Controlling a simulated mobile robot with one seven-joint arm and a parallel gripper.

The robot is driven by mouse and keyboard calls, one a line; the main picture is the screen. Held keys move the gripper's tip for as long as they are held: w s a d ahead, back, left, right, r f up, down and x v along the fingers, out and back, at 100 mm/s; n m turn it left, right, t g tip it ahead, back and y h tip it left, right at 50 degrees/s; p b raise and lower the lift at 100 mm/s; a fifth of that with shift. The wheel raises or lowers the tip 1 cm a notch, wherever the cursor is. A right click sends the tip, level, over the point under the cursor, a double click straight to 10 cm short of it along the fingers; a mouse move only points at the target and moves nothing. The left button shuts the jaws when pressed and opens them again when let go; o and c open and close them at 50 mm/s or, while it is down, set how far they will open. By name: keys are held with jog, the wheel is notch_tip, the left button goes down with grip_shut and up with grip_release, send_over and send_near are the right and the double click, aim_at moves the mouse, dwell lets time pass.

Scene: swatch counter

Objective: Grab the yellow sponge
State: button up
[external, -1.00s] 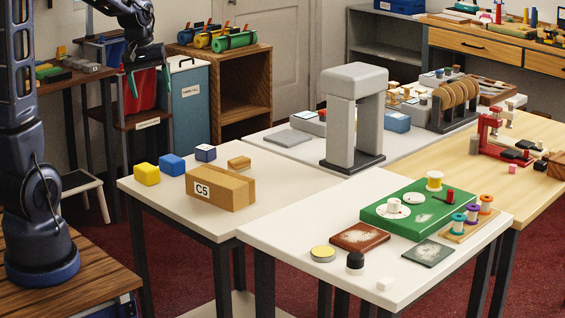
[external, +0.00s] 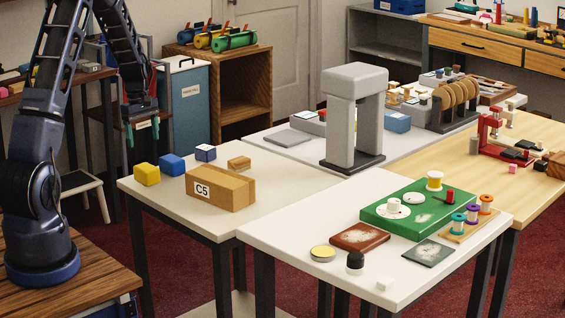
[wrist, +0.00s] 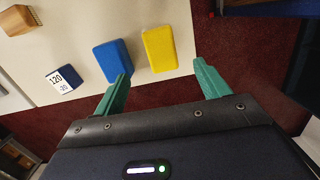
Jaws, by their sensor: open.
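The yellow sponge (external: 147,174) is a small block at the left corner of the near-left white table (external: 170,204). In the wrist view the yellow sponge (wrist: 159,49) lies ahead of my gripper (wrist: 162,84), roughly between the lines of its two green fingers. My gripper (external: 141,130) is open and empty. In the external view it hangs behind and above the table's left end, apart from the sponge.
A blue block (external: 172,165) sits right beside the sponge, also in the wrist view (wrist: 113,61). A cube marked 120 (wrist: 61,78) and a wooden piece (external: 239,163) stand farther along. A box marked C5 (external: 221,189) is in front of them.

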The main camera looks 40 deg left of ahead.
aim_at(146, 166)
jog(key=shift+a+f, duration=0.3)
jog(key=shift+f, duration=0.3)
jog(key=f, duration=0.3)
jog(key=d+f, duration=0.1)
jog(key=f, duration=0.6)
jog(key=shift+d+f, duration=0.15)
jog(key=shift+f, duration=0.05)
jog(key=c, duration=1)
jog(key=shift+r, duration=0.1)
jog(key=shift+c, duration=0.2)
